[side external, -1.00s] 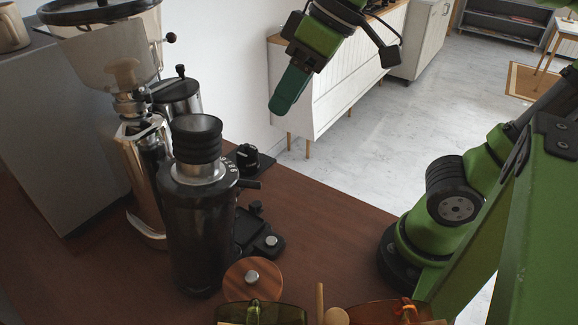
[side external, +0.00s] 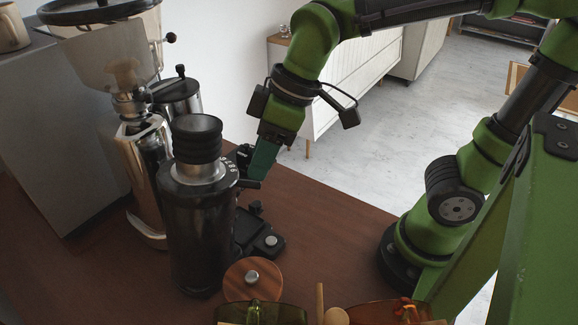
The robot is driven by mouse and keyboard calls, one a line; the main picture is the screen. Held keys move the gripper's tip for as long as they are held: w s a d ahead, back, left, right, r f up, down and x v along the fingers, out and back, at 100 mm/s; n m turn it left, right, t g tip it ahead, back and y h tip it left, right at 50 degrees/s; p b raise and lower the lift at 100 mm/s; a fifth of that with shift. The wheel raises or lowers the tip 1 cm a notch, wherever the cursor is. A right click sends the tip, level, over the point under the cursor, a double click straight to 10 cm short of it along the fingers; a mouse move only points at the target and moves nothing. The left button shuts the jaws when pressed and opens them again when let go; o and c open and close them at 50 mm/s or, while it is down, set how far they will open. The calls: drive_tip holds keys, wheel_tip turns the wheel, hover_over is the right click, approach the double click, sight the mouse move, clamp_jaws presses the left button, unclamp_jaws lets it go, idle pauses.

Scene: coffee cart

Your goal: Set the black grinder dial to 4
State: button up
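The black grinder (side external: 200,235) stands upright at left centre, with a ribbed black top (side external: 197,140) and a silver neck. Its dial collar (side external: 229,180) has white digits on the right side, too small to read surely. A short black lever (side external: 249,184) sticks out to the right from the collar. My gripper (side external: 262,160) points down just right of the collar, above or behind the lever. Only one green finger shows clearly, so I cannot tell how far it is open. I cannot tell whether it touches the lever.
A silver grinder (side external: 148,180) with a clear hopper stands close behind on the left. A black scale-like device (side external: 265,245), a round wooden lid (side external: 238,284) and glass containers (side external: 262,314) lie in front. The wooden counter (side external: 330,215) is clear to the right.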

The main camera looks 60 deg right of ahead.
drive_tip(key=shift+x, duration=1.75)
clamp_jaws()
